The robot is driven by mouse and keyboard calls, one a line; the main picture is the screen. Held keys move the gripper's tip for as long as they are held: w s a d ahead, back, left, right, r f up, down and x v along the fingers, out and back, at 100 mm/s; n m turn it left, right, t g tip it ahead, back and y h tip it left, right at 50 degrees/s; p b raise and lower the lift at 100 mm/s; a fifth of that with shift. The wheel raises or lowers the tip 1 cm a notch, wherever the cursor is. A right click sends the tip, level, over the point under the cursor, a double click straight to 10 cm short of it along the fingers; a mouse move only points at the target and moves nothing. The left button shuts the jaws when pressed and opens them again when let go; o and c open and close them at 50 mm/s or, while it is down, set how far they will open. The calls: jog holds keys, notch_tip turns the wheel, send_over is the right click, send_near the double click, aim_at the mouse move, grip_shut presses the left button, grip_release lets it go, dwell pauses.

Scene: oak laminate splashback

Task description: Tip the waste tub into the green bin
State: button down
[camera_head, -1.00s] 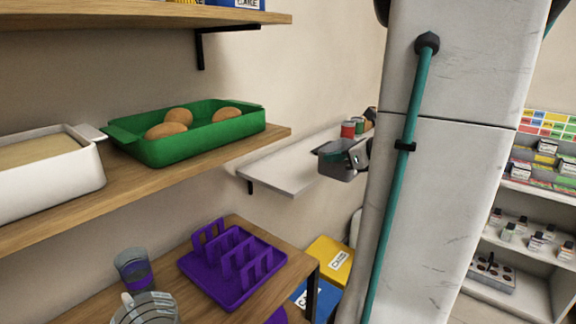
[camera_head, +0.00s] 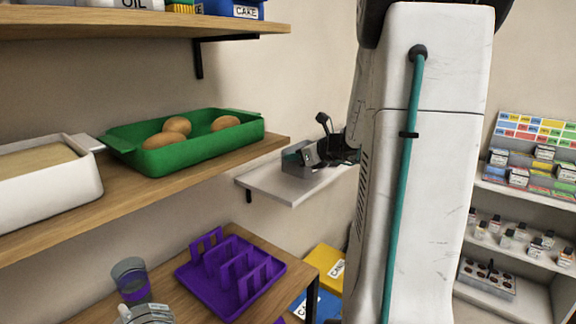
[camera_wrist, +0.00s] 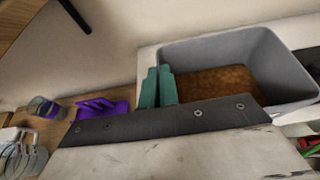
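The waste tub (camera_wrist: 280,60) is a grey open tub with brown, crumbly contents, filling the right of the wrist view. My gripper (camera_wrist: 159,84) has two teal fingers close together, one on each side of the tub's left wall, and looks shut on that wall. The tub looks about level; its underside and near rim are hidden by my gripper body. In the head view my gripper (camera_head: 303,156) is over the pale wall shelf; I cannot tell there how much of the grey shape is tub. No green bin can be made out for certain.
A green tray (camera_head: 192,157) with brown potato-like items sits on the wooden shelf (camera_head: 130,196) beside a white container (camera_head: 50,185). Below are a purple rack (camera_head: 235,290) and cups. The pale shelf (camera_head: 285,189) has bare room at its left. Stocked shelves (camera_head: 525,275) stand at right.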

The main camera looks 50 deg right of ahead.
aim_at(281, 166)
jog(key=shift+w, duration=1.05)
jog(key=shift+w+f, duration=0.15)
jog(key=shift+f, duration=0.7)
jog(key=shift+w+f, duration=0.15)
jog(key=shift+f, duration=0.65)
jog(key=shift+f, duration=0.2)
jog(key=c, duration=1.7)
grip_release()
jog(key=v, duration=0.3)
jog(key=r+v, duration=0.1)
jog(key=v, duration=0.3)
jog(key=shift+w+a, duration=0.15)
jog(key=shift+a, duration=0.05)
jog(key=shift+s+r, duration=0.1)
jog(key=shift+s, duration=0.3)
